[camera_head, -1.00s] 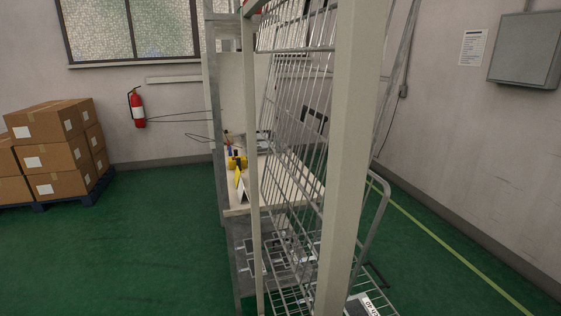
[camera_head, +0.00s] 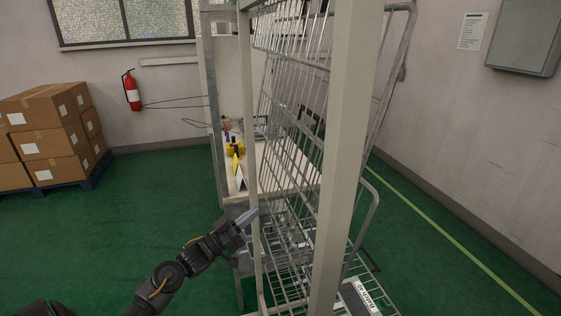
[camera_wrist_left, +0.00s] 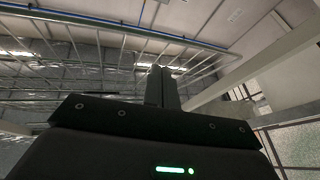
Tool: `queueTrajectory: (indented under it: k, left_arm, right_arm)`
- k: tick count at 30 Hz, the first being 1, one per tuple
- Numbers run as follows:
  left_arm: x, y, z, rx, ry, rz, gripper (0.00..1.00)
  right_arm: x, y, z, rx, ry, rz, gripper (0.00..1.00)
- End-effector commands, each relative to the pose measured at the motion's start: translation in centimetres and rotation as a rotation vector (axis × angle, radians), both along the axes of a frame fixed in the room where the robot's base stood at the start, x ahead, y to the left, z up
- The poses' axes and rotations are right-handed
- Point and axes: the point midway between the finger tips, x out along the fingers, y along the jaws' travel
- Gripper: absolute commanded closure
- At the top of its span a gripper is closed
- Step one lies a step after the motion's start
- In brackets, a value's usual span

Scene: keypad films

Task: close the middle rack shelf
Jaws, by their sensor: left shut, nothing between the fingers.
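The rack stands upright in the middle of the head view, with a pale front post (camera_head: 345,150) and grey wire shelves. A wire shelf panel (camera_head: 285,125) in the rack is tilted steeply. I cannot tell for sure which panel is the middle shelf. My left gripper (camera_head: 250,215) is shut and empty, beside the narrow pale post (camera_head: 252,150) at the rack's left side; I cannot tell whether it touches. In the left wrist view the shut fingers (camera_wrist_left: 162,88) point at a wire shelf (camera_wrist_left: 110,45) with a blue front edge. My right gripper does not show.
Behind the rack is a workbench (camera_head: 238,196) with yellow items on it. Stacked boxes (camera_head: 45,135) on a pallet and a fire extinguisher (camera_head: 132,90) are at the left. Green floor (camera_head: 130,220) is clear to the left. A grey cabinet (camera_head: 525,40) hangs on the right wall.

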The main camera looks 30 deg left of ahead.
Motion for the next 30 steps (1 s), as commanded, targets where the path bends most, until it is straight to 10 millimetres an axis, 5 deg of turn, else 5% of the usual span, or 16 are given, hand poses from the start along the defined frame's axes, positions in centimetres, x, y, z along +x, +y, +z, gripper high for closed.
queueTrajectory:
  k: [1, 3, 7, 17, 30]
  left_arm:
    - [-0.8, -0.8, 4.1, 0.006, -0.07, -0.055, 1.0]
    - [-1.9, -1.7, 8.2, 0.008, -0.142, -0.121, 1.0]
    - [-3.8, -3.1, 12.5, 0.019, -0.221, -0.209, 1.0]
    - [-4.2, -4.0, 14.6, 0.023, -0.253, -0.247, 1.0]
    - [0.2, -7.9, 18.6, 0.022, -0.252, -0.244, 1.0]
  right_arm:
    - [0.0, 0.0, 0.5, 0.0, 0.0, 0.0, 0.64]
    - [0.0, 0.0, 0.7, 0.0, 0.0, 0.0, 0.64]
    - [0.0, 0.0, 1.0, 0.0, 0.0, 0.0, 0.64]
    - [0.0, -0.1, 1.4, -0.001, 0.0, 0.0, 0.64]
    - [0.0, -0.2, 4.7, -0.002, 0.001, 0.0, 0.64]
